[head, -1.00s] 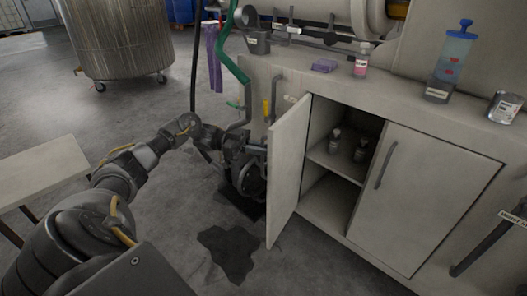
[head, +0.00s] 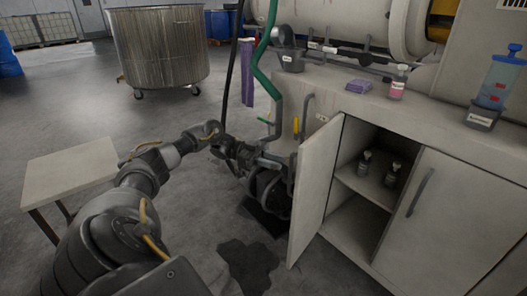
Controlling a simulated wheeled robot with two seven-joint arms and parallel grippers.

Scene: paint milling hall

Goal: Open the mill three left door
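The left door (head: 314,190) of the pale cabinet under the mill stands wide open, swung out to the left. Its inner face and edge show; its outer face and any handle there are hidden. The right door (head: 438,215) is shut, with a grey bar handle (head: 420,192) near its left edge. My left gripper (head: 250,157) is left of the open door, on its outer side, in front of dark machinery. It appears apart from the door, and its fingers blend into the background. My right gripper is not in view.
Small jars (head: 391,175) stand on the shelf inside the cabinet. A pink bottle (head: 398,84), purple cloth (head: 358,87) and blue-topped container (head: 494,90) are on the counter. A pale table (head: 70,163) stands at left. A dark stain (head: 248,265) marks the floor.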

